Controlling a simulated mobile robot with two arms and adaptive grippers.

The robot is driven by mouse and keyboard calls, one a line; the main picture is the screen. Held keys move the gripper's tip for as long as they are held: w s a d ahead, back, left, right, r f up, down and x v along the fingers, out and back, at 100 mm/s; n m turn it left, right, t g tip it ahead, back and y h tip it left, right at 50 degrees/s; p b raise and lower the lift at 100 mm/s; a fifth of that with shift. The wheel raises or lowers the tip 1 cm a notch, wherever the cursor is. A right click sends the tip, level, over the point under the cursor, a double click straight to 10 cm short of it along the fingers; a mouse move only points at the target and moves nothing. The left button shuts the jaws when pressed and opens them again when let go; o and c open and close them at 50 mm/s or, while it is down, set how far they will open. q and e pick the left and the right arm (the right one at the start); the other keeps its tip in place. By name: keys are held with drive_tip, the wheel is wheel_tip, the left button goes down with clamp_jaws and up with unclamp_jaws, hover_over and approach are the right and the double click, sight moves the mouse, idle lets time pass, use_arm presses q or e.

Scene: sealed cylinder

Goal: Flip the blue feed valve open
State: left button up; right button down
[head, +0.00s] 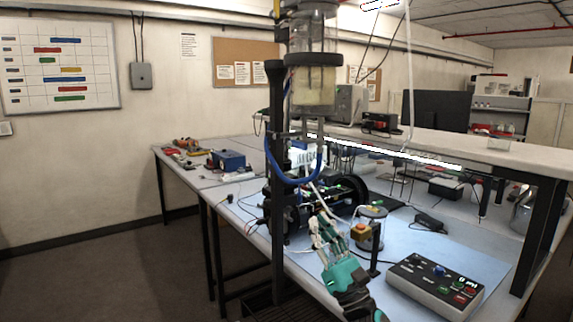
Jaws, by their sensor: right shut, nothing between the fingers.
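I cannot clearly pick out the blue feed valve. A tall clear cylinder (314,88) with pale contents and dark bands stands on a dark post (276,130) at the centre. A blue hose (290,182) loops below it, and any valve there is too small or hidden to tell. My right gripper (321,226), with a teal body and pale fingers, is at lower centre over the bench, below the hose and apart from it. It is shut and empty. My left gripper is not in view.
A control box (435,285) with coloured buttons lies on the blue mat (410,244) at right. A small jar (369,229) stands close to the right of my gripper. Dark machinery (340,194) is behind it. Open floor (110,270) lies at left.

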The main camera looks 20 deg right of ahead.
drive_tip(key=shift+s+r, duration=0.15)
drive_tip(key=p, duration=0.8)
approach(298, 145)
drive_tip(key=w+a+r, duration=0.2)
drive_tip(key=w+r, duration=0.1)
drive_tip(key=w, duration=0.3)
drive_tip(key=shift+s+f, duration=0.1)
drive_tip(key=shift+f, duration=0.1)
drive_tip(key=shift+a, duration=0.1)
drive_tip(key=shift+w, duration=0.25)
